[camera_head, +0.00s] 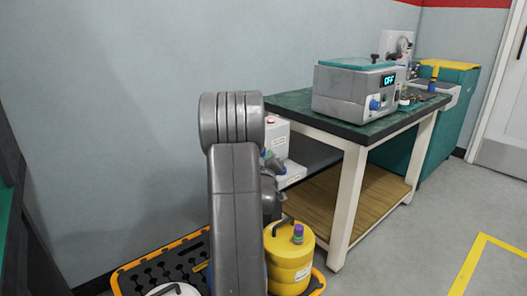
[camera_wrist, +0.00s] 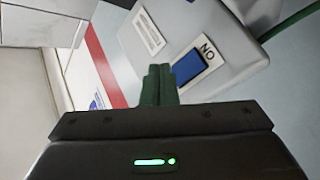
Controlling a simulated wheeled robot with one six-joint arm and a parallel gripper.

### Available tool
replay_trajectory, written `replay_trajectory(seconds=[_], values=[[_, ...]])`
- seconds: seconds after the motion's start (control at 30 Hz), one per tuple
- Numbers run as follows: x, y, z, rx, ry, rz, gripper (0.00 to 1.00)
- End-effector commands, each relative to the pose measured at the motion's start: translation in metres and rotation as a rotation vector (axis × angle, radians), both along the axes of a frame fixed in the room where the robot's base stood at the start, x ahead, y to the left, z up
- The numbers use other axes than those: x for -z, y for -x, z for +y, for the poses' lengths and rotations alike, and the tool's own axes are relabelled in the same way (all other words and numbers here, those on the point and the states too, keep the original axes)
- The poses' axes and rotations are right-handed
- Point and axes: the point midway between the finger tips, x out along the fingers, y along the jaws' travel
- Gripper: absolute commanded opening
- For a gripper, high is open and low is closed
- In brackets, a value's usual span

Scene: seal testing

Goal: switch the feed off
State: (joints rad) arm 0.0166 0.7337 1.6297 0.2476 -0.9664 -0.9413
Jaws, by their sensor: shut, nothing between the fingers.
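In the wrist view a pale housing carries a blue rocker switch (camera_wrist: 189,67) on a white plate, with "ON" lettered upside down beside one end. My gripper (camera_wrist: 160,70) is shut and empty, its dark green fingers together just left of the switch in the picture. I cannot tell whether the fingertips touch the switch or housing. In the head view my arm hides the gripper. A white unit (camera_head: 277,137) with a red spot on top shows partly behind my arm; I cannot tell if it is the same housing.
A green-topped bench (camera_head: 372,130) stands right of my arm, bearing a grey machine (camera_head: 345,92) whose display reads "OFF".

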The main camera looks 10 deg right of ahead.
Motion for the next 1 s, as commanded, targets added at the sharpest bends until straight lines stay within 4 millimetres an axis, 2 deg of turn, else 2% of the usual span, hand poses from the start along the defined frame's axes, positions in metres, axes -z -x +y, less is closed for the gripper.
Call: replay_trajectory(seconds=[0.67,1.0], values=[[0.0000,-0.0001,0.0001,0.000,0.000,0.000,0.00],[-0.0012,-0.0071,0.0045,0.001,0.000,-0.001,0.00]])
